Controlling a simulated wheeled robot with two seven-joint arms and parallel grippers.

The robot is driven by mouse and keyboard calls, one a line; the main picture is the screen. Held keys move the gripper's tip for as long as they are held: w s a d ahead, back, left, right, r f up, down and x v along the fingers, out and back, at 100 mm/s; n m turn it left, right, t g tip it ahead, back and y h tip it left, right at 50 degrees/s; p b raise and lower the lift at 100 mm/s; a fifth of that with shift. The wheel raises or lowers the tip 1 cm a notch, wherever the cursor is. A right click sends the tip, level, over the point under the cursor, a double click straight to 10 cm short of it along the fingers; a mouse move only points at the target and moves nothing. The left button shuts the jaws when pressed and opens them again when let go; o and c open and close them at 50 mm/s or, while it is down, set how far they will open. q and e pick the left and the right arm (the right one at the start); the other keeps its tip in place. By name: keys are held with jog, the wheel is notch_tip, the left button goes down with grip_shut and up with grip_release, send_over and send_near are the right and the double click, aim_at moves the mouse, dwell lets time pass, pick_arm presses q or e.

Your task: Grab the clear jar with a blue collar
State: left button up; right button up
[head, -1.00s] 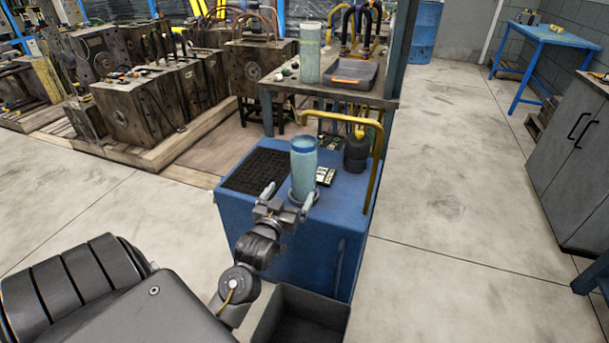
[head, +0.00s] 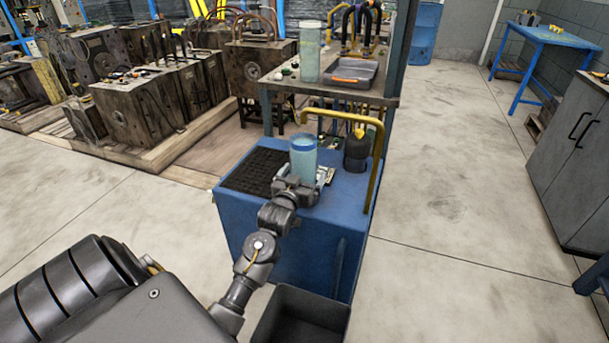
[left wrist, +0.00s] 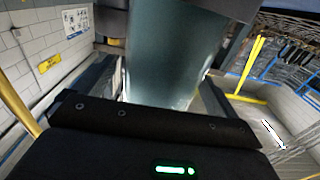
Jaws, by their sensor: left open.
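The clear jar with a blue collar (head: 303,158) stands upright on the blue cabinet top (head: 335,205), pale blue-green inside. My left gripper (head: 302,183) is open at the near side of the jar, low on its body. In the left wrist view the jar (left wrist: 172,60) fills the middle, between the two fingers of the gripper (left wrist: 165,85). The jar's foot is hidden behind the gripper in the head view. Whether either finger touches the glass I cannot tell. My right gripper is not in view.
A bent yellow pipe (head: 378,150) rises at the cabinet's right, beside a dark pot (head: 356,152). A black grid mat (head: 256,170) lies left of the jar. Behind, a shelf holds a taller clear jar (head: 310,52) and a grey tray (head: 350,72). An open dark bin (head: 300,322) is in front.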

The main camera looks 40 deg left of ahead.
pick_arm(q)
jog(key=shift+w+a, duration=0.15)
jog(key=shift+w, duration=0.2)
jog(key=shift+c, duration=0.3)
jog(key=c, duration=1.7)
jog(key=shift+r, duration=0.15)
jog(key=shift+c, duration=0.2)
jog(key=shift+r, duration=0.1)
